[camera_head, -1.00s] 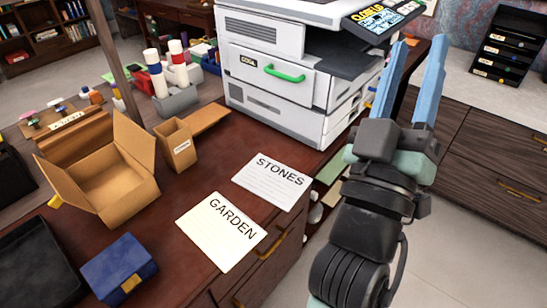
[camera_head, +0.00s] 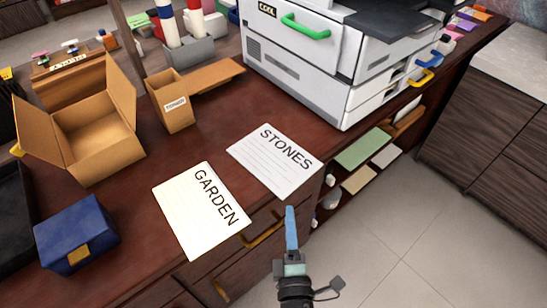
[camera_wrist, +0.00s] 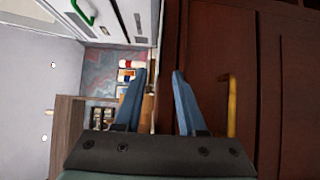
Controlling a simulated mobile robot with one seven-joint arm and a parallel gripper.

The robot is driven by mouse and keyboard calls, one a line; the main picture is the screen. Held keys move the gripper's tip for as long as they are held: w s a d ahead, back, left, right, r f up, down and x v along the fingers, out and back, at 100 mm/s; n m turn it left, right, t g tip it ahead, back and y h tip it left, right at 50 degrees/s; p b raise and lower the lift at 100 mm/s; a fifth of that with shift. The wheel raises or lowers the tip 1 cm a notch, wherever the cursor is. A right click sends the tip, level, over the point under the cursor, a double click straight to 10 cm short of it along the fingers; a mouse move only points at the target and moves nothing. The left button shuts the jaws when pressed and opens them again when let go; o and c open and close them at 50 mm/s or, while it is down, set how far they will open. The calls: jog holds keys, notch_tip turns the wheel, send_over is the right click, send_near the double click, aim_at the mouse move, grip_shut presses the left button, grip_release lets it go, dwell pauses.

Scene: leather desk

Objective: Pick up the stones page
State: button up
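The stones page (camera_head: 275,160) is a white sheet with "STONES" printed across its top. It lies flat on the desk near the front edge, right of the cream garden page (camera_head: 200,210). My gripper (camera_head: 291,218) has blue fingers and is just off the desk's front edge, below the stones page in the head view. In the wrist view my gripper (camera_wrist: 157,82) has its two fingers apart with nothing held between them. The stones page cannot be made out in the wrist view.
A white copier (camera_head: 310,60) stands behind the pages. An open cardboard box (camera_head: 92,140), a small cardboard holder (camera_head: 170,103) and a blue box (camera_head: 76,235) are to the left. Drawers with a brass handle (camera_head: 262,232) are below the desk edge.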

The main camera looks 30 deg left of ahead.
aim_at(287, 195)
jog(key=shift+b+x, duration=0.45)
jog(key=shift+x, duration=3)
jog(key=shift+r, duration=0.15)
grip_shut()
